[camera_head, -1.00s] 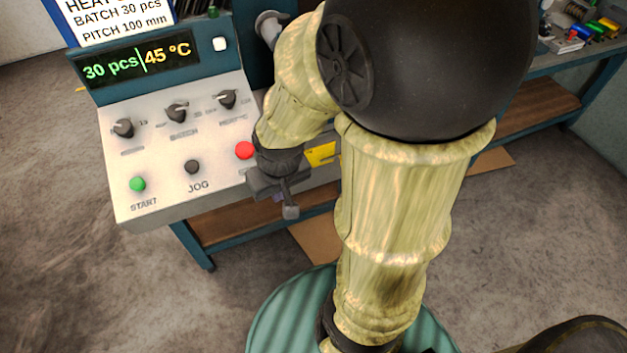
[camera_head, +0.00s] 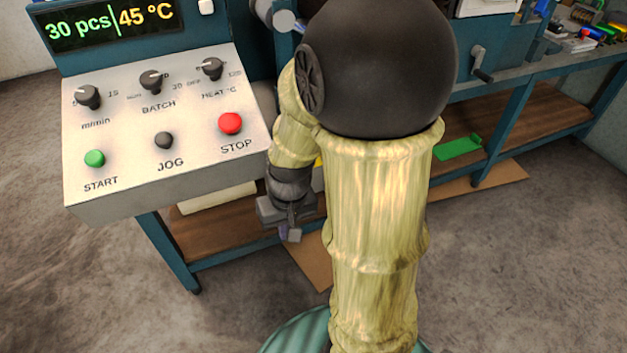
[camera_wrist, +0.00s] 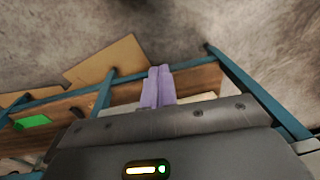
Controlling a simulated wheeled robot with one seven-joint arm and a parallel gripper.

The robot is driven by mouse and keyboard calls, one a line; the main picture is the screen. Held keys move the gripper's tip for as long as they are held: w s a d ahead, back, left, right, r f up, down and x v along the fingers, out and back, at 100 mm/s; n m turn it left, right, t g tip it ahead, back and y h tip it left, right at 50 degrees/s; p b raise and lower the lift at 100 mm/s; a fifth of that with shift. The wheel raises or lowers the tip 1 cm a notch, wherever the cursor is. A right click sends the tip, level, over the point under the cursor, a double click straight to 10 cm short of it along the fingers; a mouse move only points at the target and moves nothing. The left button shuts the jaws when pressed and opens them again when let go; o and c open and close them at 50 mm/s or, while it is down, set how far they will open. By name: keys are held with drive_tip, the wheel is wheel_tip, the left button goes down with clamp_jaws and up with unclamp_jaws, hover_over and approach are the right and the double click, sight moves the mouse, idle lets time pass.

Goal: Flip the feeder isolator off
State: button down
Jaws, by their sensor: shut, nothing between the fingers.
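I cannot pick out the feeder isolator in either view. A small yellow patch (camera_head: 318,161) shows beside my forearm in the head view, mostly hidden by the arm; I cannot tell what it is. My gripper (camera_head: 290,236) hangs just right of and below the control console (camera_head: 190,185), pointing down, apart from it. In the wrist view its two lilac fingers (camera_wrist: 157,70) lie together with nothing between them, seen against the bench's lower shelf and the floor.
The console carries a green START button (camera_head: 94,158), black JOG button (camera_head: 164,140), red STOP button (camera_head: 231,123) and several knobs. A crank handle (camera_head: 482,66) sits on the machine at right. A cardboard sheet (camera_head: 308,263) lies on the floor. Open floor spreads in front.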

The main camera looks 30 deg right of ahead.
drive_tip(key=w+d+f+m+t+y+b, duration=0.1)
drive_tip(key=w+d+f+m+y+b, duration=0.2)
drive_tip(key=w+d+f+m+y, duration=0.35)
drive_tip(key=w+d+m+t+y, duration=0.1)
drive_tip(key=w+d+t+y, duration=0.1)
drive_tip(key=d+t, duration=0.4)
drive_tip(key=w+d+m+t+y, duration=0.1)
drive_tip(key=d+t, duration=0.5)
drive_tip(key=d, duration=0.9)
drive_tip(key=shift+w+d+y, duration=0.15)
drive_tip(key=shift+w+y, duration=0.2)
drive_tip(key=shift+w, duration=0.05)
drive_tip(key=shift+f+m, duration=0.1)
drive_tip(key=shift+m, duration=0.15)
drive_tip(key=s+a+b+x, duration=0.1)
drive_tip(key=b+x, duration=0.3)
drive_tip(key=x, duration=0.9)
drive_tip(key=shift+s+a+b, duration=0.3)
drive_tip(key=shift+s+a, duration=0.1)
drive_tip(key=shift+a, duration=0.15)
